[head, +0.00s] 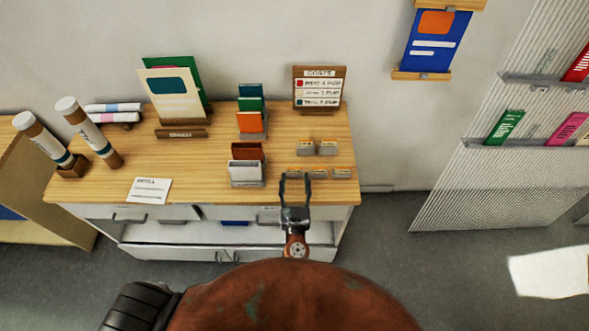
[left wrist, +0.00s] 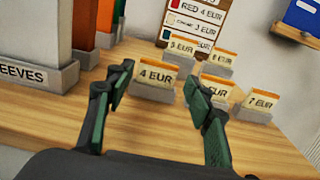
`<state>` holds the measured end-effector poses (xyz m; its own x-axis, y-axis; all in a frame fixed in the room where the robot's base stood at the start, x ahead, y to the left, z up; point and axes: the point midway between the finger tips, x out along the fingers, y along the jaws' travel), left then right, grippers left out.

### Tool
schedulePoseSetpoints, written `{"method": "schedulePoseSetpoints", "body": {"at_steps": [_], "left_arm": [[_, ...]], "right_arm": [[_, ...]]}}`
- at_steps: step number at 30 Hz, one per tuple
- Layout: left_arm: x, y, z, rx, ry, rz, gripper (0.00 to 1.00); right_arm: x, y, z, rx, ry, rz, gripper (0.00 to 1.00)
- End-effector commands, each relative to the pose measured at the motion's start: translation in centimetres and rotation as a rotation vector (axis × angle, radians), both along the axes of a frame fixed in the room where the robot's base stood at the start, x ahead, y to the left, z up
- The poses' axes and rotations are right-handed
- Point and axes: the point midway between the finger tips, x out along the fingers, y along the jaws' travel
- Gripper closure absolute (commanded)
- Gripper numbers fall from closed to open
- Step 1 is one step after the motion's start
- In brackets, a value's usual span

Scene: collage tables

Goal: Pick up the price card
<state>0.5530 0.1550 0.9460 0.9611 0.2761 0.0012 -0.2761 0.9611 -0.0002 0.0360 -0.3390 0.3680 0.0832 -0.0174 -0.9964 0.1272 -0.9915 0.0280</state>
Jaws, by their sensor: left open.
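Several small cream price cards with orange tops stand in grey holders at the right of the wooden table (head: 215,190). In the left wrist view the 4 EUR card (left wrist: 156,75) shows between my open fingers, beyond the tips. The 5 EUR card (left wrist: 182,46) and another card (left wrist: 221,60) stand behind. The 7 EUR card (left wrist: 262,102) is at the right, and a card (left wrist: 216,85) is partly hidden by the right finger. My left gripper (head: 295,178) is open and empty at the front row's left card. My right gripper is not in view.
A costs board (head: 319,88) stands behind the cards. Grey holders with coloured sleeves (head: 247,165) stand close to their left. A white sheet (head: 149,190) lies near the table's front edge. Poster tubes (head: 90,132) are at the left. Bare tabletop shows between sheet and holders.

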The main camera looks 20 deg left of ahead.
Motion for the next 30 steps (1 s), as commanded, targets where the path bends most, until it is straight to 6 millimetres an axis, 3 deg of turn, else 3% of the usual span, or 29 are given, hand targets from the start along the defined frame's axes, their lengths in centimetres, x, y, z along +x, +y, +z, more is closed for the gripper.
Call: {"method": "schedulePoseSetpoints", "body": {"at_steps": [5,12,19,27,30], "left_arm": [[2.4,0.9,0.7,0.001,-0.003,0.0,0.51],[4.7,1.7,0.5,0.0,-0.001,0.001,0.51],[4.8,1.7,0.4,-0.001,0.0,0.0,0.51],[4.7,1.7,0.4,0.0,0.0,0.0,0.7],[4.7,1.7,0.4,0.0,0.0,0.001,0.72]], "right_arm": [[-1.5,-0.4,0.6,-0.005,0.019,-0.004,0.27],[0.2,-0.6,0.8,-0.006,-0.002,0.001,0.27],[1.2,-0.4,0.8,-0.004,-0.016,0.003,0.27],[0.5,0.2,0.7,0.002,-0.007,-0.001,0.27],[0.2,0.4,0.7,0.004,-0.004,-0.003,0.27]]}}
